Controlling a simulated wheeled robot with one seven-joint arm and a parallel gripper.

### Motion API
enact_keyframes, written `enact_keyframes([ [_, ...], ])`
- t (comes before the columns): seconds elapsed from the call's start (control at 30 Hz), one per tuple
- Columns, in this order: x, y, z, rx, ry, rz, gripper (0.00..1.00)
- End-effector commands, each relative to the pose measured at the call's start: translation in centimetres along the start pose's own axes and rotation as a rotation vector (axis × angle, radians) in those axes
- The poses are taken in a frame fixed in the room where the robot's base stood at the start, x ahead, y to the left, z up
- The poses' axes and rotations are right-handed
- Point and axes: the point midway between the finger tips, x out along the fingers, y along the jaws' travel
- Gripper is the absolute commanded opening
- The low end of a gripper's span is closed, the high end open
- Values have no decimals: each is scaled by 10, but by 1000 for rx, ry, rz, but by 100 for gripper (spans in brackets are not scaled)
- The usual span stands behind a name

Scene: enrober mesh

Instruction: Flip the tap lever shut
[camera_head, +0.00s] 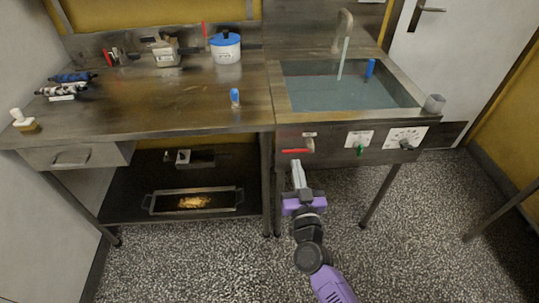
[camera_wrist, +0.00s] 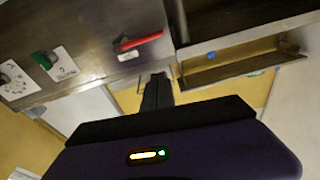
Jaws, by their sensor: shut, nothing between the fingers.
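A red lever (camera_head: 296,151) sits on the front panel of the sink unit and points left, lying about level. It also shows in the wrist view (camera_wrist: 138,42). The tap spout (camera_head: 345,28) stands behind the sink basin (camera_head: 427,114), and a pale stream falls from it into the water. My gripper (camera_head: 297,164) is shut and empty, just below the red lever in the head view. In the wrist view its fingers (camera_wrist: 157,85) point toward the panel, with a visible gap to the lever.
A green knob (camera_head: 361,151) and a dark dial (camera_head: 406,144) are right of the lever on the panel. The worktop (camera_head: 190,105) is at left, with a tray (camera_head: 150,207) on the shelf below. Floor in front is clear.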

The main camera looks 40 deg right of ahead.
Motion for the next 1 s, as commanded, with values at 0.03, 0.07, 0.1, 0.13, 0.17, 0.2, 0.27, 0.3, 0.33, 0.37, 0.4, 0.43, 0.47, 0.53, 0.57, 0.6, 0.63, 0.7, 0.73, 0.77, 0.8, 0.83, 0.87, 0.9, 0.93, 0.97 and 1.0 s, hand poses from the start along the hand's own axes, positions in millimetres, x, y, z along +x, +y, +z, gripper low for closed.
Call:
enact_keyframes([
  [0.03,0,2,1,-18,-2,9,0],
  [0.07,0,3,0,-29,-1,12,0],
  [0.1,0,4,0,-44,0,14,0],
  [0.13,0,4,0,-54,1,14,0],
  [0.17,0,4,-1,-63,2,15,0],
  [0.2,0,4,-1,-69,2,15,0],
  [0.27,0,4,-1,-73,2,14,0],
  [0.3,0,4,-1,-73,2,14,0],
  [0.33,0,3,-1,-73,2,14,0],
  [0.37,0,3,-1,-73,2,14,0],
  [0.4,0,3,-1,-73,2,13,0],
  [0.43,0,3,-1,-73,2,13,0],
  [0.47,0,3,-1,-73,2,13,0],
  [0.53,0,3,-1,-73,2,13,0],
  [0.57,1,3,-1,-73,3,13,0],
  [0.6,3,3,-1,-72,3,13,0],
  [0.63,6,3,-1,-72,3,13,0],
  [0.7,13,3,-2,-73,5,13,0],
  [0.73,18,3,-2,-73,5,13,0],
  [0.77,22,4,-2,-74,5,14,0],
  [0.8,30,4,-3,-72,6,14,0],
  [0.83,35,4,-2,-72,6,14,0],
  [0.87,41,4,-2,-72,6,14,0],
  [0.9,49,4,-2,-72,6,13,0],
  [0.93,55,4,-3,-72,6,14,0],
  [0.97,61,4,-2,-72,5,14,0],
  [1.0,69,4,-2,-72,6,14,0],
])
